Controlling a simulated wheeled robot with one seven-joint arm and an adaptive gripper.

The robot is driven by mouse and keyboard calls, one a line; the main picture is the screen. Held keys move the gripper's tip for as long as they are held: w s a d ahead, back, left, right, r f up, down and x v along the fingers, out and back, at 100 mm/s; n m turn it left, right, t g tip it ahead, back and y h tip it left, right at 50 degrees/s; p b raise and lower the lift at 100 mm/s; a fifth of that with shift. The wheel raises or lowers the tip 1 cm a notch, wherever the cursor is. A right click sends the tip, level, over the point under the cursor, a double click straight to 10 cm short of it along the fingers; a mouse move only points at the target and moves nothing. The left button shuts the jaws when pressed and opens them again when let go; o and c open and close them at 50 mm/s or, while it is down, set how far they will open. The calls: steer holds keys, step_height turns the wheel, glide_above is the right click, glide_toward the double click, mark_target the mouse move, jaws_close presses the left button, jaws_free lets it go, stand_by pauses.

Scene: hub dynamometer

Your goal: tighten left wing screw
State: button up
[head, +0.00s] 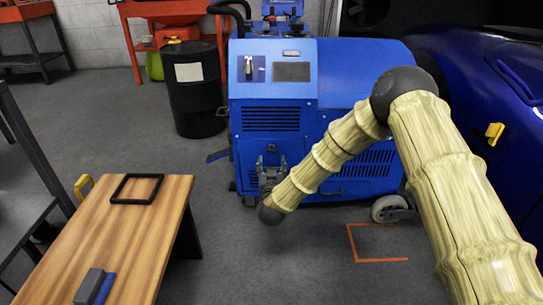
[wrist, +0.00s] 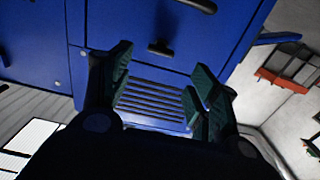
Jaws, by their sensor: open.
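The blue dynamometer cabinet (head: 271,95) stands at the centre of the head view. My gripper (head: 269,160) is in front of its lower front panel. In the wrist view my gripper (wrist: 160,82) is open, with nothing between its dark green fingers. A louvred vent (wrist: 150,101) on the blue panel shows behind the gap between them. A small black winged part (wrist: 160,47), which looks like a wing screw, is on the panel beyond the fingertips, apart from them. Another black part (wrist: 198,5) is at the top edge. I cannot tell which is the left wing screw.
A wooden table (head: 130,235) with a black frame (head: 137,188) is at the lower left. A black drum (head: 193,88) stands left of the cabinet, and a blue car (head: 490,90) is at the right. Grey floor between table and cabinet is clear.

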mark_target(272, 151)
steer(key=w+b, duration=0.3)
steer(key=w, duration=0.5)
steer(key=shift+w, duration=0.2)
steer(key=c, duration=1)
